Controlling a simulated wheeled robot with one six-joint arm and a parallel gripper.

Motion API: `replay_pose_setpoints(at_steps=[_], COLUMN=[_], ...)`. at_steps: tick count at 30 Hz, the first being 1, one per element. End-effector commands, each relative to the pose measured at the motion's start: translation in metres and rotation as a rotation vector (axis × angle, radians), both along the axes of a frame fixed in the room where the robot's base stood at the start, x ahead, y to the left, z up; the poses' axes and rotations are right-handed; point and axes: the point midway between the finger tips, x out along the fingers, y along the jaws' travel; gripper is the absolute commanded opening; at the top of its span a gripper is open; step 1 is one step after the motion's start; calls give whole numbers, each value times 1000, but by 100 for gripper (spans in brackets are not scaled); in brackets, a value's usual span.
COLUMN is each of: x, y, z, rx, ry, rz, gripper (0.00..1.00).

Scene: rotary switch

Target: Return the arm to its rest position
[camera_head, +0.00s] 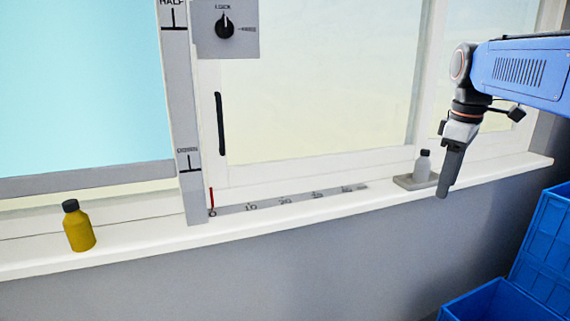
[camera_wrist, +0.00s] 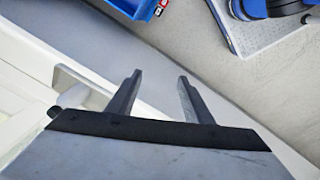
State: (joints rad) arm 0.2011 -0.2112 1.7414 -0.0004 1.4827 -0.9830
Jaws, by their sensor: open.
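My arm (camera_head: 520,72) is blue and reaches in from the right in the head view. My gripper (camera_head: 443,192) points down in front of the right end of the window sill, beside the grey bottle. In the wrist view my gripper (camera_wrist: 158,85) has its two fingers spread apart with nothing between them. The rotary switch (camera_head: 225,27) is a black knob on a grey plate at the top, its pointer near the upper label. The gripper is well away from the switch.
A yellow bottle (camera_head: 79,228) stands on the sill (camera_head: 140,246) at left. A grey bottle (camera_head: 423,166) stands on a small grey base near the gripper. Blue crates (camera_head: 500,303) stand at lower right. A black handle (camera_head: 220,123) is on the window frame. The middle sill is clear.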

Motion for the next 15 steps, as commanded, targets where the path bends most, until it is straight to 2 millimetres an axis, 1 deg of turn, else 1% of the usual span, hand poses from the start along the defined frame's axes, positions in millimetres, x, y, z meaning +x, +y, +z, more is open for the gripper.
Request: replay_pose_setpoints(at_steps=[1, 8, 14, 15], x=[-16, -73, -123, -132], y=[9, 40, 61, 65], z=[-8, -56, -106, -116], rx=[3, 37, 86, 98], ry=[-18, -98, -167, -181], rz=[-37, -239, -411, -444], gripper=[46, 46, 46, 46])
